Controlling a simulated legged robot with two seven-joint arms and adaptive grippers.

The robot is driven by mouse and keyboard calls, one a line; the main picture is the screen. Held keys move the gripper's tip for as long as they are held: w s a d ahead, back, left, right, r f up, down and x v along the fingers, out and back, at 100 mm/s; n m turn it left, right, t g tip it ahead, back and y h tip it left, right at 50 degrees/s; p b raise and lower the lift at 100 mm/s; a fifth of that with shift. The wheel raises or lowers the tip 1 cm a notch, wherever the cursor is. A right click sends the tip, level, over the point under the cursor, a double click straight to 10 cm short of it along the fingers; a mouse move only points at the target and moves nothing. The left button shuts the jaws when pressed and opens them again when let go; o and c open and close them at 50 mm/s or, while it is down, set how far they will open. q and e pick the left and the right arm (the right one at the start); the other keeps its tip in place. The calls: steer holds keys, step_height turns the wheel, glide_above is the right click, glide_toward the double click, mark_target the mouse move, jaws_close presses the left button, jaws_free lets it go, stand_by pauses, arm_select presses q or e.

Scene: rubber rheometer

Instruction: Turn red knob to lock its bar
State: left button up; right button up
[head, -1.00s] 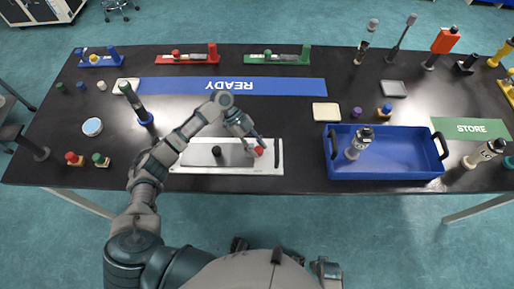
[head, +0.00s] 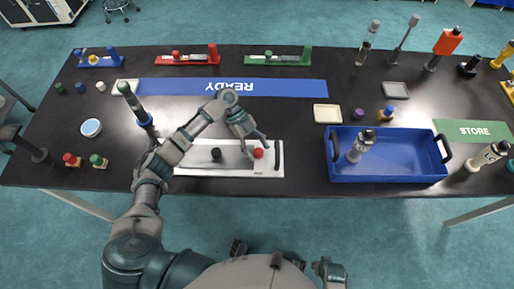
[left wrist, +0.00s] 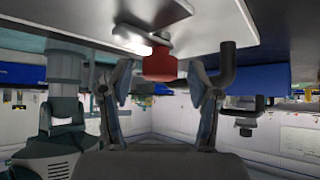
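A red knob (head: 258,153) stands at the right end of a white plate (head: 215,172) at the table's front edge. A black knob (head: 216,153) stands left of it, on a grey area of the plate. My left gripper (head: 256,147) is directly at the red knob. In the left wrist view the red knob (left wrist: 160,67) sits between the two fingertips of my left gripper (left wrist: 161,82), with a gap visible on both sides. The fingers are open. A bright bar end (left wrist: 130,40) shows beside the knob. I cannot tell the bar's angle. My right gripper is not in view.
A blue tray (head: 385,180) holding a bottle (head: 360,146) stands right of the plate. A blue READY strip (head: 285,86) lies behind. Small red-topped (head: 72,160) and green-topped (head: 98,161) pieces stand at left. The table between plate and strip is mostly clear.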

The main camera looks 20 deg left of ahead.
arm_select(q)
steer(key=shift+r, duration=0.15)
steer(key=v, duration=1.1)
steer(key=shift+w+a, duration=0.25)
steer(key=shift+a, duration=0.15)
steer(key=shift+r, duration=0.15)
